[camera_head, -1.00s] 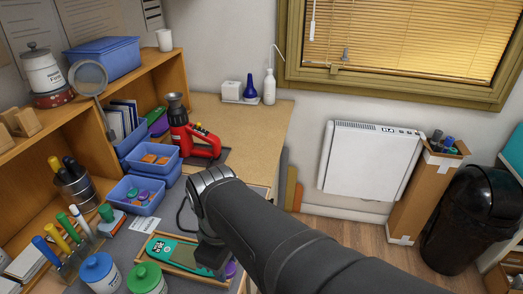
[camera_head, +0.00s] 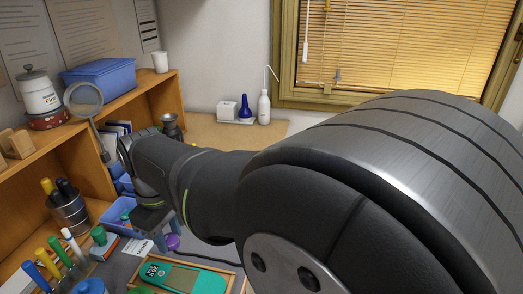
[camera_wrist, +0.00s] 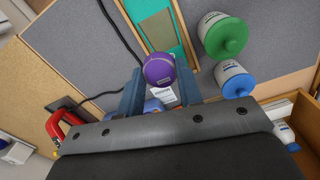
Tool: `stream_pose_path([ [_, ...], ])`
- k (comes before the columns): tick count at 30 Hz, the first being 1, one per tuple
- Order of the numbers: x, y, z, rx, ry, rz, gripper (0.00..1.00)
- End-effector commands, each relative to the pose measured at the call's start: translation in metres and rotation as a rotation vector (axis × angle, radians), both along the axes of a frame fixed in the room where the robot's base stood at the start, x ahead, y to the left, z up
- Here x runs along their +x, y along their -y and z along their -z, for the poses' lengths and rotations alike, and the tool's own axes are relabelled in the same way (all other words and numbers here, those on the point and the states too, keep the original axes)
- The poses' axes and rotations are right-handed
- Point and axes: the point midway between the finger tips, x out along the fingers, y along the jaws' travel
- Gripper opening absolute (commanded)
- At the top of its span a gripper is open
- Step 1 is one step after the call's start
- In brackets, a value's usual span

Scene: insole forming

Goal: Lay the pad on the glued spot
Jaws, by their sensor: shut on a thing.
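A purple round pad (camera_wrist: 160,69) is held between the two blue-grey fingers of my gripper (camera_wrist: 160,73) in the wrist view. The pad also shows in the head view (camera_head: 172,242). The teal insole (camera_head: 207,282) lies in a shallow wooden tray (camera_head: 232,274) at the bottom of the head view. It also shows in the wrist view (camera_wrist: 182,42), with a dull olive patch (camera_wrist: 157,28) on it, likely the glued spot. In the wrist picture the pad appears just below the patch, overlapping the insole's lower end. The height of the pad above the table cannot be told.
Jars with a green lid (camera_wrist: 228,36) and a blue lid (camera_wrist: 236,82) stand beside the tray. A red tool (camera_wrist: 58,128) is at lower left in the wrist view.

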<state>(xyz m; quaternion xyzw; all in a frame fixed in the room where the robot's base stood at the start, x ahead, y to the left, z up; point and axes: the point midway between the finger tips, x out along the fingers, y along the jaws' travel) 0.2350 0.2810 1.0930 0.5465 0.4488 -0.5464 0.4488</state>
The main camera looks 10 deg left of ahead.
Motion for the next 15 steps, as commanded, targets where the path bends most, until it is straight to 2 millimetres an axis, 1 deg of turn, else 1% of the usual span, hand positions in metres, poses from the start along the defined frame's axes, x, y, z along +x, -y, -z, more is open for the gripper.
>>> stream_pose_path([
  [1,0.000,-0.005,0.000,-0.001,0.000,-0.002,0.12],
  [5,0.000,-0.008,0.004,-0.002,-0.001,0.001,0.12],
  [8,0.000,-0.007,0.012,-0.003,-0.002,0.001,0.12],
  [15,0.000,-0.007,0.040,-0.003,-0.002,0.001,0.12],
])
